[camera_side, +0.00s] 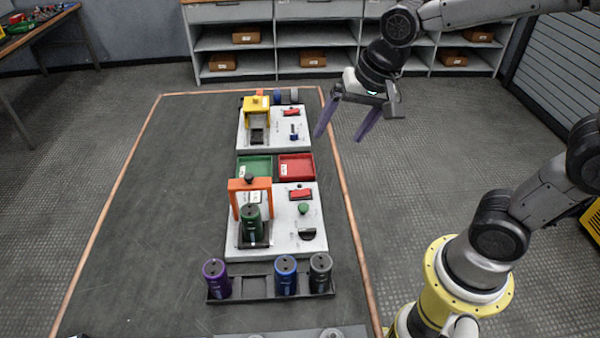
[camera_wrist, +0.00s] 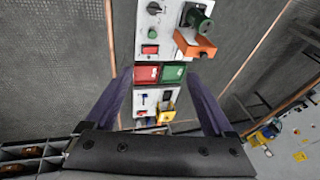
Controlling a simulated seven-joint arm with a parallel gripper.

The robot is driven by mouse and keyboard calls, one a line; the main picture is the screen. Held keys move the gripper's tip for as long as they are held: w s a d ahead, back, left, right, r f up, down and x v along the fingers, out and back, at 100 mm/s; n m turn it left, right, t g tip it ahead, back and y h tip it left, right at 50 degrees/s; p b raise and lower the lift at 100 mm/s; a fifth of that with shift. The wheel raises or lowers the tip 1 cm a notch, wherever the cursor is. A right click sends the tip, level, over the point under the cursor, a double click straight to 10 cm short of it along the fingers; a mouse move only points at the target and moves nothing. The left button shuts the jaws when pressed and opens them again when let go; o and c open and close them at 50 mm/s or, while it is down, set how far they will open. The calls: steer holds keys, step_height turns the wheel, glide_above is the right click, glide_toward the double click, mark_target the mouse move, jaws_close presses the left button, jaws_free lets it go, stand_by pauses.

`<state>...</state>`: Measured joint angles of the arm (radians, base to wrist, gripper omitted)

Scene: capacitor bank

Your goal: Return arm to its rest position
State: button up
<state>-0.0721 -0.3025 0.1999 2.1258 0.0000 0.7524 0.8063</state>
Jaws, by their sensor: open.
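My gripper (camera_side: 343,122) is raised in the air at the upper right of the side view, right of the copper-edged dark mat. Its two purple fingers are spread wide with nothing between them. In the wrist view the fingers (camera_wrist: 163,105) frame the red and green trays below. A green capacitor (camera_side: 250,224) stands upright in the near white panel (camera_side: 285,247), under an orange frame (camera_side: 235,186). The same green capacitor shows in the wrist view (camera_wrist: 196,17). My gripper is well clear of all of these.
A dark rack (camera_side: 256,290) at the front holds purple (camera_side: 216,280), blue (camera_side: 286,277) and grey (camera_side: 320,275) capacitors. A green tray (camera_side: 254,167) and a red tray (camera_side: 296,167) sit between the panels. The far panel (camera_side: 274,138) has a yellow frame (camera_side: 257,105). Shelves (camera_side: 280,62) stand behind.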

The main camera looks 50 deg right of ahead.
steer(key=s+d+r+n+t, duration=0.1)
steer(key=s+d+n, duration=0.1)
steer(key=s+n, duration=0.6)
steer(key=s, duration=0.6)
steer(key=shift+s+r, duration=0.15)
steer(key=shift+r, duration=0.1)
